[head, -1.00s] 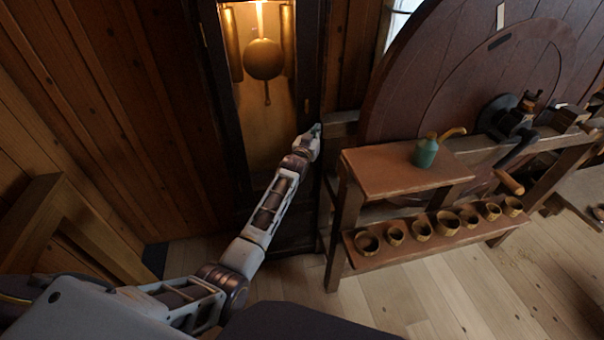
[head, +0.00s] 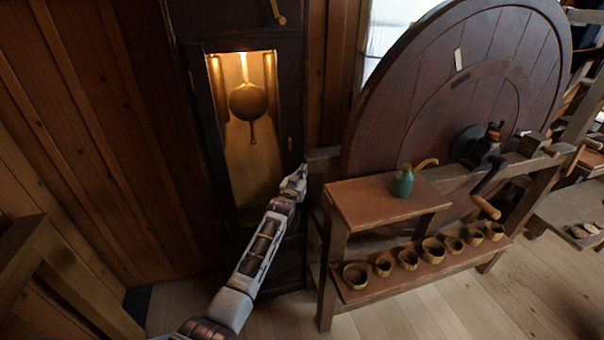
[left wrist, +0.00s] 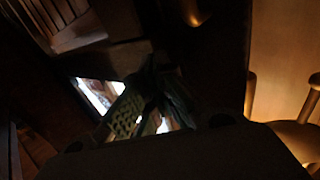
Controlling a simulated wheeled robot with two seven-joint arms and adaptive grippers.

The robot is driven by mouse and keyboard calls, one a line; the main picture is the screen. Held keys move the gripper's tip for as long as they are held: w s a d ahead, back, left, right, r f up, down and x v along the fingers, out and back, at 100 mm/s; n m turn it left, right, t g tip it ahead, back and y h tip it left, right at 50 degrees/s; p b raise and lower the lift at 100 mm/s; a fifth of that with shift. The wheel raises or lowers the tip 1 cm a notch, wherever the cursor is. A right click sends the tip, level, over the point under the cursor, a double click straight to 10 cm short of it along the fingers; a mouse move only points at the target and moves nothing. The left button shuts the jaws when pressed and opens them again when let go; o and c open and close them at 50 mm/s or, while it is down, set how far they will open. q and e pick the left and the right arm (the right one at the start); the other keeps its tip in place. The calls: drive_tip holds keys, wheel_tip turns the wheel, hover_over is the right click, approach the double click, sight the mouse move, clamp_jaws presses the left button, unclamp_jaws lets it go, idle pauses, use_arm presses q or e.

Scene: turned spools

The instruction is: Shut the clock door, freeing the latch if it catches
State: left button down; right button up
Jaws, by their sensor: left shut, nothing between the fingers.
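The tall dark clock (head: 200,120) stands against the wood wall, its inside lit warm. A brass pendulum (head: 248,102) hangs behind the opening and shows in the left wrist view (left wrist: 296,136). The clock door (head: 281,165) is a dark frame around the lit opening; I cannot tell if it is fully shut. A small brass fitting (head: 290,143), perhaps the latch, sits on its right side. My left gripper (head: 300,172) is shut and empty, just below the fitting by the door's right edge; contact is unclear. Its fingers are dark in the left wrist view (left wrist: 148,108).
A wooden bench (head: 365,205) stands close right of the clock, with a green oil can (head: 402,182) on top and several wooden cups (head: 408,258) on its lower shelf. A large wooden wheel (head: 400,110) with a crank (head: 487,207) rises behind. Floor in front is clear.

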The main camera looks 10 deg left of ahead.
use_arm(q)
drive_tip(key=s+d, duration=0.5)
drive_tip(key=s, duration=0.4)
drive_tip(key=shift+d, duration=0.25)
use_arm(e)
drive_tip(key=shift+w+d, duration=0.5)
drive_tip(key=shift+w, duration=0.15)
